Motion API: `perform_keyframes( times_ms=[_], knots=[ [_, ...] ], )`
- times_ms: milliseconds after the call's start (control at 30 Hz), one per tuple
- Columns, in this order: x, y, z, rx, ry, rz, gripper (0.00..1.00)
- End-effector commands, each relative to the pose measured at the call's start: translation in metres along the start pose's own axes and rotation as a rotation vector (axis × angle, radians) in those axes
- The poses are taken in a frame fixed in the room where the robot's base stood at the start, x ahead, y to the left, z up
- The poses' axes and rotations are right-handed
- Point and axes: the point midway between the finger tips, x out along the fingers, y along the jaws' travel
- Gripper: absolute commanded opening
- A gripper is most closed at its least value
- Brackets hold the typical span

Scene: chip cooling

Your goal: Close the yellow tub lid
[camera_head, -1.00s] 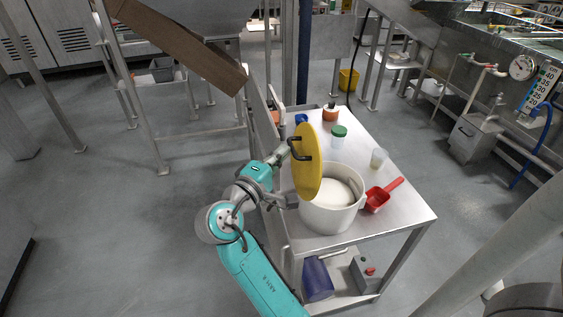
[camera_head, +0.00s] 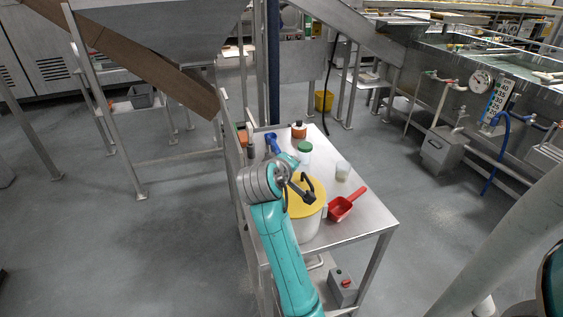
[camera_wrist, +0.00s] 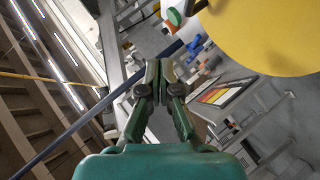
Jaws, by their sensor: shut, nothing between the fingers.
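The white tub (camera_head: 308,229) stands on the steel cart, with the yellow lid (camera_head: 312,208) lying about flat over its top. My arm covers the lid's left part, so I cannot tell whether its rim is fully seated there. The lid's yellow face (camera_wrist: 280,32) fills the upper right of the wrist view. My gripper (camera_wrist: 158,66) is shut and empty, apart from the lid in that view. In the head view my wrist is above the lid's left side, and dark parts there make gripper and lid handle hard to separate.
A red scoop (camera_head: 345,204) lies right of the tub. A clear cup (camera_head: 342,171), a green-lidded jar (camera_head: 304,153), an orange container (camera_head: 298,130) and a blue item (camera_head: 271,142) stand behind it. The steel cart top (camera_head: 368,216) is bare at the front right.

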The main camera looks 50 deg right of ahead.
Motion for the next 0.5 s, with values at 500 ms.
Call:
perform_keyframes(
  times_ms=[500],
  knots=[
    [0.045, -0.011, 0.045, 0.167, -0.002, -0.170, 0.00]
  ],
)
